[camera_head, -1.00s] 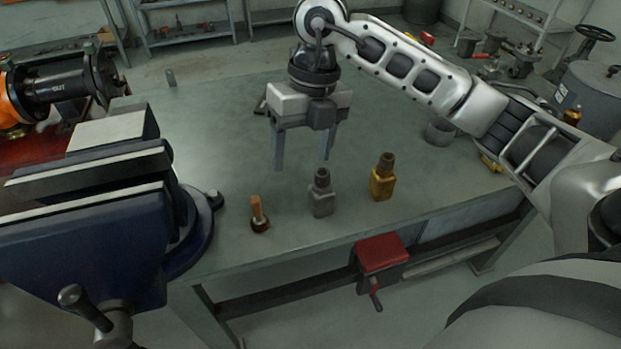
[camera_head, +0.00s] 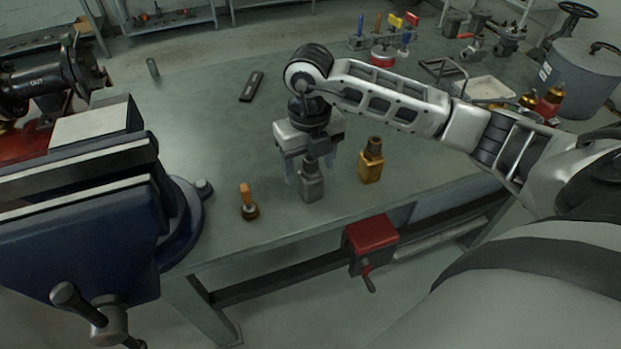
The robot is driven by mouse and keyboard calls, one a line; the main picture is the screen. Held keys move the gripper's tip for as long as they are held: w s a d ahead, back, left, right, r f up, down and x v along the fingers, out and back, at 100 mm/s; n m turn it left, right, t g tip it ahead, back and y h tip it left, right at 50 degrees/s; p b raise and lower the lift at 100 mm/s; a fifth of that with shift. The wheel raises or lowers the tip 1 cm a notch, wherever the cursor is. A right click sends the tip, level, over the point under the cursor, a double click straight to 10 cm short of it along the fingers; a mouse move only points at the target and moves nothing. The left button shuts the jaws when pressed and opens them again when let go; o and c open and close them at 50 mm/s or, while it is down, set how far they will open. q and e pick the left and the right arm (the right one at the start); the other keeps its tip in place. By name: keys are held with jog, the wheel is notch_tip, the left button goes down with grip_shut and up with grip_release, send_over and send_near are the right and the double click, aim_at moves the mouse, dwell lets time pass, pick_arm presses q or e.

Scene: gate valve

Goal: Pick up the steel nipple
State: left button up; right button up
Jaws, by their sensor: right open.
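The steel nipple, which I take to be the grey piece with a square body and dark round neck (camera_head: 311,184), stands upright on the bench between a brass one and a small wooden-handled tool. My right gripper (camera_head: 312,170) is open and points down over it. Its fingers show to the left and right of the neck, and the gripper hides the top of the neck. I cannot tell whether the fingers touch it. My left gripper is not in view.
The brass piece (camera_head: 371,162) stands close on the right. The wooden-handled tool (camera_head: 249,203) stands on the left, beside the large blue vise (camera_head: 80,230). A black flat object (camera_head: 252,87) lies behind. A red box (camera_head: 371,235) hangs at the bench's front edge.

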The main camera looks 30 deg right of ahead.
aim_at(311, 175)
notch_tip(311, 175, down, 4)
jog(key=shift+s+r, duration=0.1)
jog(key=shift+r, duration=0.15)
jog(key=shift+r, duration=0.1)
jog(key=c, duration=1.4)
